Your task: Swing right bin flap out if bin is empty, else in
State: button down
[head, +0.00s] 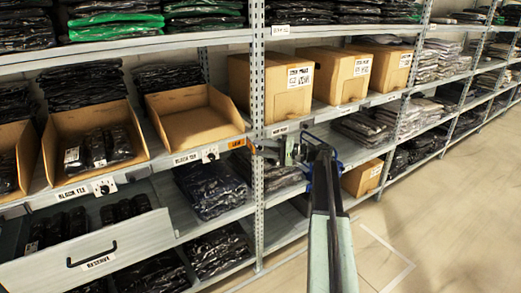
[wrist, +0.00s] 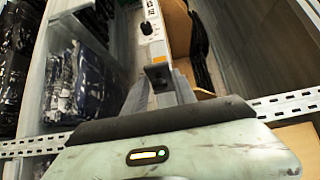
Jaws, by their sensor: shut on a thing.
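The right cardboard bin (head: 190,125) stands on the middle shelf, and its visible inside is empty. The left bin (head: 60,125) holds several black packages. An orange flap (head: 236,144) sits on the shelf's front edge below the right bin, beside a dark knob (head: 210,154). In the wrist view the orange piece (wrist: 158,58) and the knob (wrist: 147,28) show just past my fingers. My gripper (head: 256,148) is at the flap's right end, in front of the upright. It is shut on a small dark part of the flap (wrist: 158,72), mostly hidden between the fingers.
A perforated upright (head: 258,90) stands right beside my gripper. Closed cartons (head: 335,75) stand to its right. An open reserve drawer (head: 90,250) juts out at lower left. Bare floor (head: 450,200) lies to the right.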

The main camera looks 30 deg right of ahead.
jog(key=shift+w+d+r, duration=0.1)
jog(key=shift+w+d, duration=0.4)
jog(key=c, duration=1.4)
grip_release()
jog(key=shift+o, duration=0.5)
jog(key=shift+s, duration=0.1)
jog(key=v, duration=0.7)
jog(key=shift+s+d, duration=0.25)
jog(key=shift+d, duration=0.05)
